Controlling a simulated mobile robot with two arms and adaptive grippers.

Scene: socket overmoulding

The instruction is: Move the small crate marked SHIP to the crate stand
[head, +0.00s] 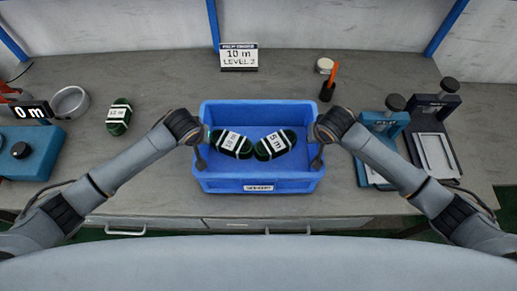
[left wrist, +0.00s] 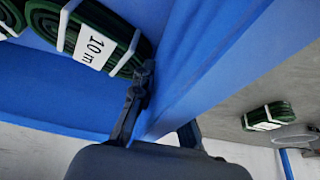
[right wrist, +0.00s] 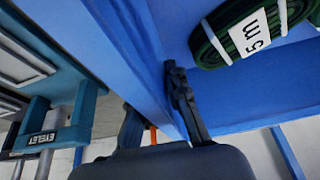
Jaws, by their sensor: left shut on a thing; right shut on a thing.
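A small blue crate (head: 258,186) is at the middle of the bench, with a white label on its front whose text is too small to read surely. Two dark green coils lie in it, one tagged 10 m (head: 231,144) and one tagged 5 m (head: 275,145). My left gripper (head: 201,160) is shut on the crate's left wall; the left wrist view shows one finger inside and one outside the wall (left wrist: 190,70). My right gripper (head: 317,160) is shut on the right wall (right wrist: 125,60) in the same way. I cannot tell whether the crate touches the bench.
Another green coil (head: 119,116) and a round metal ring (head: 70,103) lie to the left, near a blue device (head: 30,152). Blue (head: 382,125) and dark (head: 433,130) presses stand right. No crate stand is recognisable.

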